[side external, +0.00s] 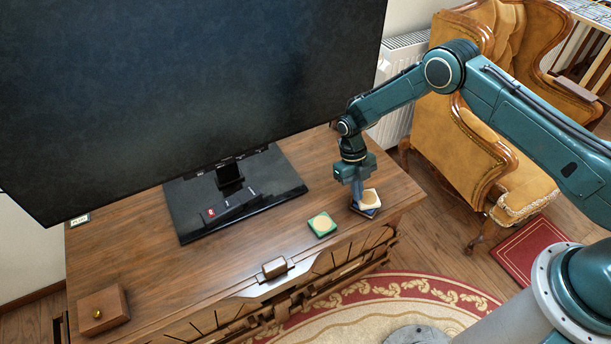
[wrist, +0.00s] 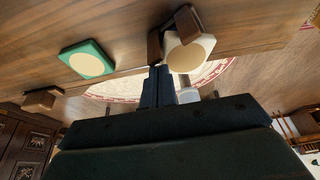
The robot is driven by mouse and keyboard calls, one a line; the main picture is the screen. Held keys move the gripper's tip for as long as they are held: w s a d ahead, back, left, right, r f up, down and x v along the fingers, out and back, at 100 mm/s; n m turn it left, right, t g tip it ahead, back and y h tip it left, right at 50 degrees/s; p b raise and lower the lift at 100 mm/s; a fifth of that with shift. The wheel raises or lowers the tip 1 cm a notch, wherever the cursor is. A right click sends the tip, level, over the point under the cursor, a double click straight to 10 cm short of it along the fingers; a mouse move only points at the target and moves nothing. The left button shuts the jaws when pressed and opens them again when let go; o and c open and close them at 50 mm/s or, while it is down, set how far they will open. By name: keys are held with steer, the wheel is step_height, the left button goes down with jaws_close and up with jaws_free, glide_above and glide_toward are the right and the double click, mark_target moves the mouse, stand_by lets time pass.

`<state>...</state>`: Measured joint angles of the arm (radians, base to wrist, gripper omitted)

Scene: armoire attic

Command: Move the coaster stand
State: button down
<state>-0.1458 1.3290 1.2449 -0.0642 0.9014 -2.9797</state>
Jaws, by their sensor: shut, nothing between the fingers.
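The coaster stand looks like a small brown wooden frame (wrist: 188,22) with a round-edged cream coaster (wrist: 187,54) at it, in the wrist view. In the side view the cream-topped piece (side external: 370,197) lies near the table's right end, with a dark blue edge under it; the frame's shape is hard to make out there. My gripper (side external: 357,201) points down right beside its left side, shut and empty. In the wrist view the closed fingertips (wrist: 159,69) are close to the frame's near post; I cannot tell if they touch.
A green coaster (side external: 321,224) with a cream disc lies to the left on the wooden table (side external: 240,255). A small brown block (side external: 275,268) sits at the front edge, and a wooden box (side external: 103,310) at the left. A large television (side external: 200,90) stands behind on a black base.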

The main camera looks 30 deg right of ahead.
steer(key=shift+w, duration=3.1)
steer(key=shift+s+a, duration=0.1)
steer(key=shift+s, duration=0.2)
steer(key=shift+s, duration=1.75)
steer(key=v, duration=1)
steer(key=shift+f, duration=0.1)
